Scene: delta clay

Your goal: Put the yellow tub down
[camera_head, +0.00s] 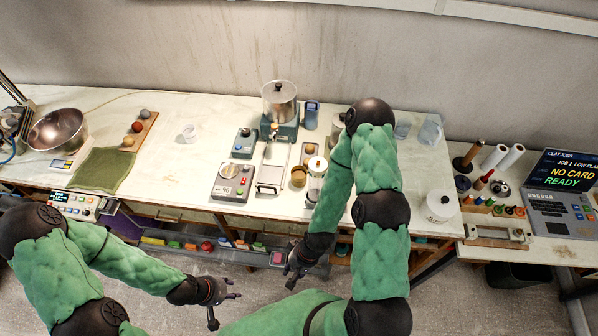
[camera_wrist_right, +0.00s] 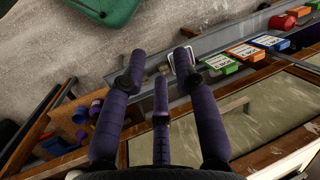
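I cannot pick out a yellow tub for certain. A small yellow item (camera_head: 152,241) lies at the left of the low shelf under the bench; its shape is too small to tell. An amber jar (camera_head: 298,177) stands on the bench. My left gripper (camera_head: 222,303) is in front of the bench at lower left, fingers spread, with nothing between them. My right gripper (camera_head: 291,275) hangs before the bench's front edge. In the right wrist view its dark fingers (camera_wrist_right: 162,62) are apart with nothing held between them. A pale wire-like frame (camera_wrist_right: 184,68) shows by the right finger.
The low shelf (camera_head: 205,250) holds several coloured blocks; labelled green (camera_wrist_right: 222,62) and orange (camera_wrist_right: 245,51) ones show in the wrist view. Scales, jars and a pot (camera_head: 279,98) crowd the bench's middle. The bench's left-centre (camera_head: 180,165) is mostly clear.

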